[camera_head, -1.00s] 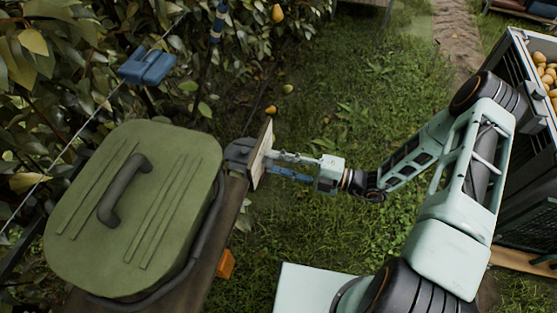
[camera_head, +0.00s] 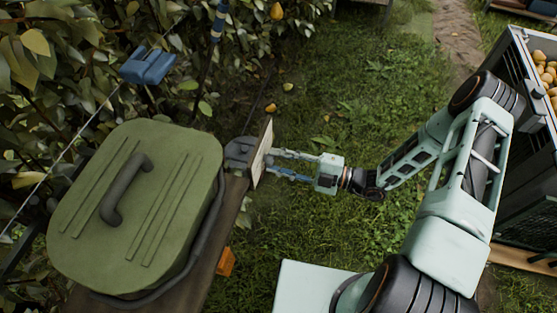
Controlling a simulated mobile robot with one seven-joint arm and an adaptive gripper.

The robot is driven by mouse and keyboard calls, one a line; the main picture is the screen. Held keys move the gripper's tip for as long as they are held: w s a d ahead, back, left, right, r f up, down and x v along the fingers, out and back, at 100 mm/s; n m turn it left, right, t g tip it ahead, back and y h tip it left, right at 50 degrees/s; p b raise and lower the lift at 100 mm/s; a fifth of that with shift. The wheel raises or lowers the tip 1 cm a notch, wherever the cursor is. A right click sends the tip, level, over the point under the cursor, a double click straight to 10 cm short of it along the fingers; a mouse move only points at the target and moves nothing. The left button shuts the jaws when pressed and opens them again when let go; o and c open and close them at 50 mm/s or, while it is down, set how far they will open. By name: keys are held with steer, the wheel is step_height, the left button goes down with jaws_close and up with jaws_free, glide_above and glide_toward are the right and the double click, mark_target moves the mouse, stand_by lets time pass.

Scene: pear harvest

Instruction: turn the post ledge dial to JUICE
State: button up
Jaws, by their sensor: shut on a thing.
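The dial's pale board (camera_head: 262,152) stands at the end of the wooden ledge (camera_head: 212,255), seen almost edge-on. A dark grey housing (camera_head: 240,150) sits behind it. The dial's face, its knob and its lettering are turned away, so I cannot read the setting. My gripper (camera_head: 272,163) reaches in from the right with its fingertips at the face of the board. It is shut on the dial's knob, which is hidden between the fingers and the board.
A green lidded box (camera_head: 135,205) with a dark handle fills the ledge on the left. An orange block (camera_head: 227,262) is beside the ledge. Leafy branches (camera_head: 60,60) crowd the upper left. A crate of pears (camera_head: 545,72) is at the right. Grass between is open.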

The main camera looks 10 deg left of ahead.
steer(key=o, duration=1.2)
steer(key=shift+c, duration=0.2)
steer(key=s+d, duration=0.1)
steer(key=d, duration=1.1)
